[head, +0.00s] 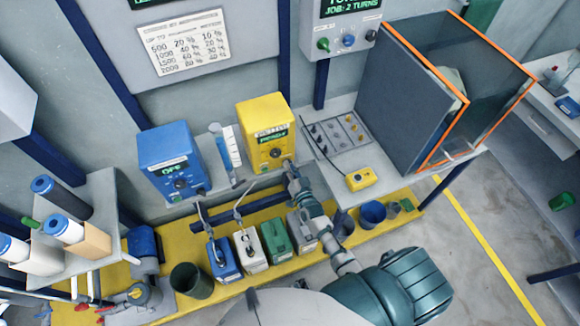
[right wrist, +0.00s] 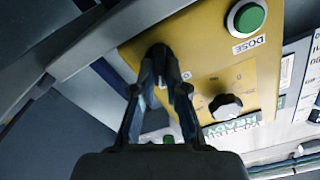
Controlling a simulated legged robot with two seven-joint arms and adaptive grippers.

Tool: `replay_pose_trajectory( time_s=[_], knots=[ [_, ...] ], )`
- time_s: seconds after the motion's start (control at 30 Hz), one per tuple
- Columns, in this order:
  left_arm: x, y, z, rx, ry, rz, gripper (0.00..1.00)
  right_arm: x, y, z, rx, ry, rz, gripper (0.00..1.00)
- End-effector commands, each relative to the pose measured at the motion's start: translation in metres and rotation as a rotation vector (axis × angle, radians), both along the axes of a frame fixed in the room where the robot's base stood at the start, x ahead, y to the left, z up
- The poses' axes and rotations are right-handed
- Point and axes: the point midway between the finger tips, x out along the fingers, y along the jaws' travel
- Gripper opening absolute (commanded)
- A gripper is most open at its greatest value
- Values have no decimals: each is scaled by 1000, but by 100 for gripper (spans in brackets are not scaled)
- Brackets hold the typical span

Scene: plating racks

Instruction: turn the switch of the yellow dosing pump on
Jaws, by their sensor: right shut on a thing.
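The yellow dosing pump (head: 262,116) stands against the wall in the middle of the head view, with a lit green display and a black knob on its front. In the right wrist view its yellow front (right wrist: 205,50) fills the upper middle, with a green button marked DOSE (right wrist: 250,16), a round knob (right wrist: 225,107) and a lit display (right wrist: 232,127). My right gripper (right wrist: 160,66) is shut on the dark switch (right wrist: 158,50) of the pump; the fingers hide part of it. In the head view my right gripper (head: 290,168) reaches the pump's lower right front.
A blue pump (head: 170,160) with a display reading OFF stands to the left, with a clear graduated cylinder (head: 226,148) between. Several canisters (head: 248,250) stand on the yellow ledge below. An orange-edged screen (head: 440,130) and a yellow box (head: 362,178) are to the right.

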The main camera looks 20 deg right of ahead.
Motion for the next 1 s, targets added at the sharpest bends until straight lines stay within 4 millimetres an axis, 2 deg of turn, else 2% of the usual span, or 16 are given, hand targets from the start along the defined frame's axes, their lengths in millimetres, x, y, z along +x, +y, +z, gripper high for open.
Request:
replay_pose_trajectory(
  time_s=[0.03, 0.4, 0.87, 0.9, 0.97, 1.0],
  knots=[
    [0, 1, 0, 1, 0, 0, 38, -4, 3, -12, 28, 27, 7, 0],
    [0, 2, 0, 2, 0, -1, 38, -5, 4, -12, 146, 19, 8, 0],
    [0, 1, 0, 2, 0, -1, 38, -5, 5, -12, 159, 19, 8, 0],
    [1, 1, 0, 2, -1, -1, 38, -5, 5, -12, 159, 19, 8, 20],
    [1, 1, 0, 2, -1, -1, 38, -4, 5, -12, 158, 16, 8, 35],
    [0, 1, 0, 1, 0, -1, 38, -4, 4, -11, 158, 15, 7, 38]
  ],
)
